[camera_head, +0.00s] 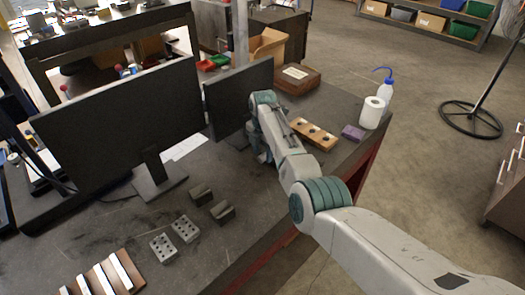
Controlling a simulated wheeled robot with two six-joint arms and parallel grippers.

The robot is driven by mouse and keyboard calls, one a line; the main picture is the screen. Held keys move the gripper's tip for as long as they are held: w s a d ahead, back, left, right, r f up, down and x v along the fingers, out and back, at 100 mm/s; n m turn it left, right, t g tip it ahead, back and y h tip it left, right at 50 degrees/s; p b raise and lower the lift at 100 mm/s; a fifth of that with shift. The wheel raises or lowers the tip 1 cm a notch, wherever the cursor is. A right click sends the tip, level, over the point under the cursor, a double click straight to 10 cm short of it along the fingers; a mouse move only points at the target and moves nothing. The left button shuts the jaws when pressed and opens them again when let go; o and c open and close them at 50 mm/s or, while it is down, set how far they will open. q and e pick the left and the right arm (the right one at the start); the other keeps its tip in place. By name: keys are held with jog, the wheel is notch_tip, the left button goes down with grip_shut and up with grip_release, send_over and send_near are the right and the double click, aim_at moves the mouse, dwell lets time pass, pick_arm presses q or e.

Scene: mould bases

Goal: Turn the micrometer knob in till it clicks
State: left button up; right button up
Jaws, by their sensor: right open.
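I cannot make out the micrometer or its knob in the head view; it may be hidden behind my right arm or too small to tell. My right gripper (259,154) points down near the table top, in front of the smaller monitor, partly covered by its own arm. It is open, and I see nothing between its fingers. My left gripper is out of view.
The dark table (130,228) holds a large monitor (125,125) and a smaller monitor (238,95). A wooden block with holes (318,137), a purple block (353,132), a paper roll (372,113), a wash bottle (386,90) and a brown case (298,80) stand right.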

jog(key=shift+f, duration=0.6)
jog(key=shift+s+f, duration=0.1)
jog(key=shift+c, duration=0.7)
jog(key=c, duration=0.9)
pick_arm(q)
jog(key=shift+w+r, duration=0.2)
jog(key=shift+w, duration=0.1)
pick_arm(e)
jog(key=shift+o, duration=0.2)
pick_arm(q)
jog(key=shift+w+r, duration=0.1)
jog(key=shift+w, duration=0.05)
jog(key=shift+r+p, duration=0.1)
jog(key=shift+p, duration=0.2)
pick_arm(e)
jog(key=shift+t+y, duration=0.3)
